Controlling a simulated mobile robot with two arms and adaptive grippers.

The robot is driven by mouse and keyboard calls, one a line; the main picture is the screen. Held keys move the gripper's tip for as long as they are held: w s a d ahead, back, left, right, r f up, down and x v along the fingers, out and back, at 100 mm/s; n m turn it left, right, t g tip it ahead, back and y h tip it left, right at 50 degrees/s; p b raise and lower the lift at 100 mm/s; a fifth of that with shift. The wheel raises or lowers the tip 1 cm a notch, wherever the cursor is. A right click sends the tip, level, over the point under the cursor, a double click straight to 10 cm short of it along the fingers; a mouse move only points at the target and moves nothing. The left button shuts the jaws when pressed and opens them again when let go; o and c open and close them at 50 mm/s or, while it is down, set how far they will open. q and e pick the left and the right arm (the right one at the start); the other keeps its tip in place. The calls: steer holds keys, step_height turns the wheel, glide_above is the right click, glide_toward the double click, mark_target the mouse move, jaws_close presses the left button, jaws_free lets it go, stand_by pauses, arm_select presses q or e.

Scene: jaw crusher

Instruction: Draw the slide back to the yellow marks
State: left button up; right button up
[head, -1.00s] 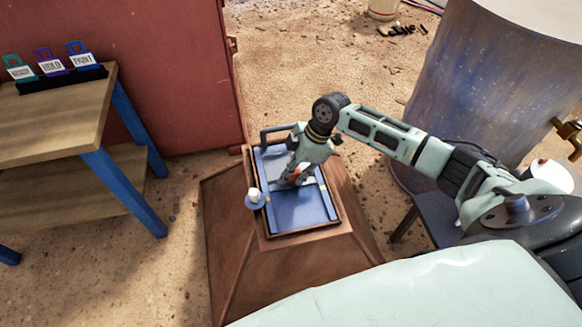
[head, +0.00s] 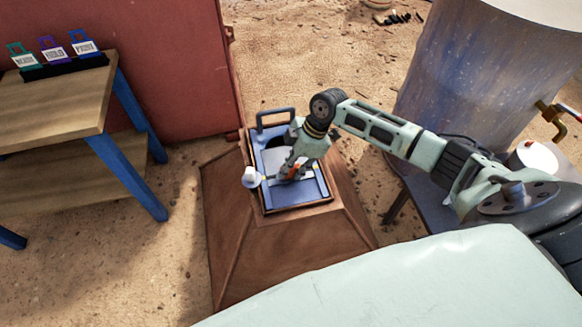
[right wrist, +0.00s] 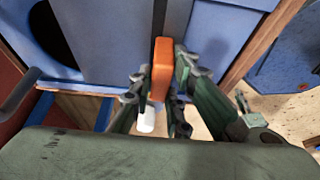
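The blue slide (head: 301,192) sits in a blue, wood-edged frame on top of the brown hopper (head: 232,232). A grey cross strip on it carries an upright orange grip (right wrist: 161,68). My right gripper (head: 295,171) is down at the strip. In the right wrist view its fingers (right wrist: 160,92) stand on both sides of the orange grip, closed on it. A small yellow mark (head: 263,179) shows on the frame's left edge; the right edge is hard to read. A dark opening (right wrist: 58,32) shows behind the slide. My left gripper is out of view.
A wooden bench with tags (head: 55,90) is left, a red wall (head: 140,70) behind, a large blue drum (head: 460,80) right.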

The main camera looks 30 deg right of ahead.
steer(key=o, duration=0.4)
steer(key=shift+w, duration=0.15)
steer(key=shift+d+r, duration=0.1)
steer(key=v, duration=1.1)
steer(key=shift+d+r, duration=0.2)
steer(key=shift+r, duration=0.15)
